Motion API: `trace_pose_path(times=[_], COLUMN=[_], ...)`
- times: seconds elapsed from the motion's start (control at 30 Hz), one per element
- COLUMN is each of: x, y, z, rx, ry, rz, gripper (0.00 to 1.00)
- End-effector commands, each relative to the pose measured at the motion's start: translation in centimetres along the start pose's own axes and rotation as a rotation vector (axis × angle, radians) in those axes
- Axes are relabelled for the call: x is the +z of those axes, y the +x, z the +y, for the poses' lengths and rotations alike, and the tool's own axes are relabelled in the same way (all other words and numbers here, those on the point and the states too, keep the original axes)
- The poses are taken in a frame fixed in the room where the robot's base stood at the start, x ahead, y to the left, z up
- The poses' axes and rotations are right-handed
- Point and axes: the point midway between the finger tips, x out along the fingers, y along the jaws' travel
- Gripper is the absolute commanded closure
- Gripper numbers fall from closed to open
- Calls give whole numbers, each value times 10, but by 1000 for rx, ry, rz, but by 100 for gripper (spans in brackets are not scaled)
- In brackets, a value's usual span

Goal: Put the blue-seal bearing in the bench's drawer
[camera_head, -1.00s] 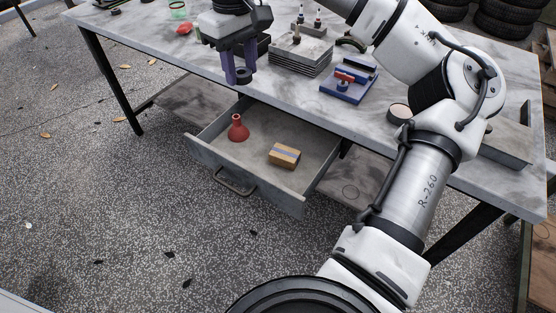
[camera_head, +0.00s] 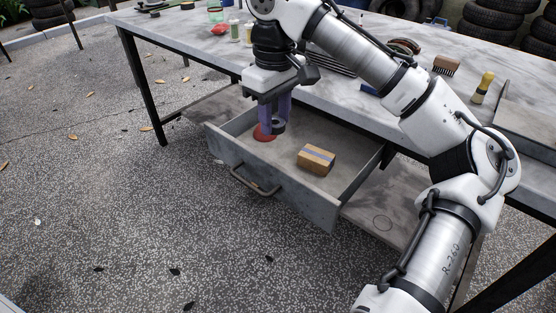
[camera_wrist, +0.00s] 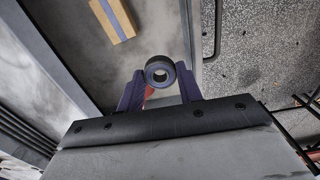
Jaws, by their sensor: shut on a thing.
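My gripper (camera_head: 276,125) points down over the left part of the open drawer (camera_head: 300,203), its purple fingers shut on a dark ring-shaped bearing (camera_head: 279,128). The bearing also shows between the fingertips in the wrist view (camera_wrist: 160,72), with its hole facing the camera. Its seal colour is hard to make out. The drawer is pulled out from under the bench (camera_head: 330,88). It holds a red funnel-like thing (camera_head: 262,134), mostly hidden behind my fingers, and a tan box with a blue band (camera_head: 316,159). I cannot tell the bearing's exact height over the drawer floor.
The drawer handle (camera_head: 254,183) sticks out at the front. The drawer floor around the box is bare. A lower shelf (camera_head: 380,220) lies under the bench.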

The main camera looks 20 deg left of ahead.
Motion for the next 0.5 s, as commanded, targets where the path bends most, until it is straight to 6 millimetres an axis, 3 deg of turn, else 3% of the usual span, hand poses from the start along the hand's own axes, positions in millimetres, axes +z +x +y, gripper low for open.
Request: trace_pose_path(times=[0.03, 0.13, 0.5], x=[0, 1, 1], y=[19, 37, 72], z=[-1, 0, 0], rx=[-4, 1, 0], ry=[-2, 2, 1], rz=[0, -1, -1], gripper=[88, 88, 88])
